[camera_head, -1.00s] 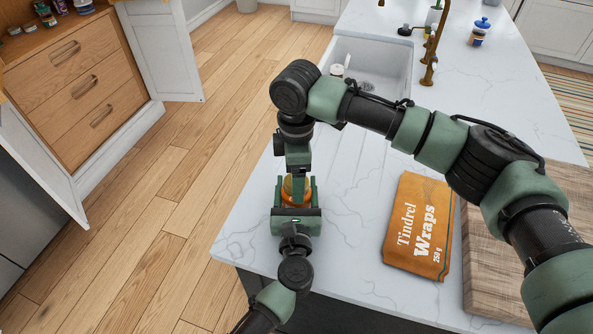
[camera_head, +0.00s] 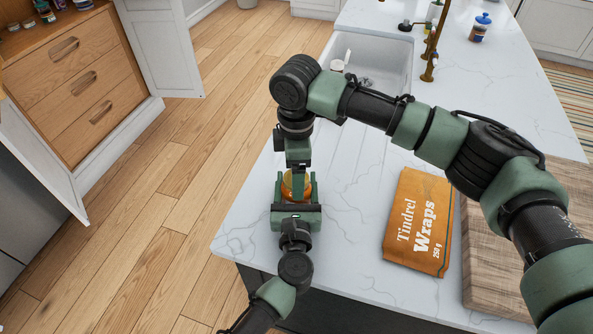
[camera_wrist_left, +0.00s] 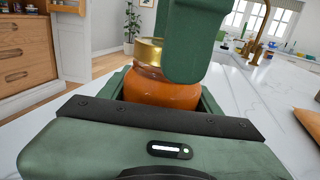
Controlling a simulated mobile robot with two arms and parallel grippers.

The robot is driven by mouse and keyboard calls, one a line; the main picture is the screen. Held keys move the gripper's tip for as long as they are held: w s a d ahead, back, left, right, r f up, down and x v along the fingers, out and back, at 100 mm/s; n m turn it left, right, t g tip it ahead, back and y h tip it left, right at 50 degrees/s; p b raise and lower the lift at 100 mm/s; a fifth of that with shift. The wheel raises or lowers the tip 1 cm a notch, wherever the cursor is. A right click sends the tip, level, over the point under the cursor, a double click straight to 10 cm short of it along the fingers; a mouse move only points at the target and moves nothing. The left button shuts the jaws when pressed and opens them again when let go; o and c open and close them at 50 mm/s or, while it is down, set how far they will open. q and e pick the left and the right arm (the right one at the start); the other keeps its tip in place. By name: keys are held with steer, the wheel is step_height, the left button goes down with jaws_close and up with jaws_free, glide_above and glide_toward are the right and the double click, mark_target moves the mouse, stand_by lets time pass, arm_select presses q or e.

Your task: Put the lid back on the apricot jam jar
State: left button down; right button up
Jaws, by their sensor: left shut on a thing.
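The apricot jam jar is a glass jar of orange jam, seen in the left wrist view (camera_wrist_left: 160,92) and partly in the head view (camera_head: 286,191). It stands upright between the fingers of my left gripper (camera_head: 296,192), which is shut on it. A gold lid (camera_wrist_left: 148,52) sits at the jar's mouth; I cannot tell whether it is seated. My right gripper (camera_wrist_left: 190,45) reaches down from above, and a green finger of it covers the lid's right side. Its other finger is hidden, so I cannot tell whether it grips the lid.
An orange Tindrel Wraps packet (camera_head: 418,222) lies on the white marble counter (camera_head: 350,240), beside a wooden board (camera_head: 490,270). A sink (camera_head: 375,65) and brass tap (camera_head: 430,60) are behind. A blue-lidded jar (camera_head: 480,28) stands far right. The counter's left edge is close to the jam jar.

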step_height(320, 180, up, 12)
stand_by(0.5)
arm_select(q)
steer(key=shift+c, duration=1.3)
jaws_free()
steer(key=shift+s, duration=0.15)
steer(key=shift+s+f, duration=0.15)
steer(key=shift+s, duration=0.2)
steer(key=s+b, duration=0.2)
steer(key=s, duration=0.3)
steer(key=shift+s, duration=0.9)
arm_select(e)
steer(key=shift+f, duration=1.1)
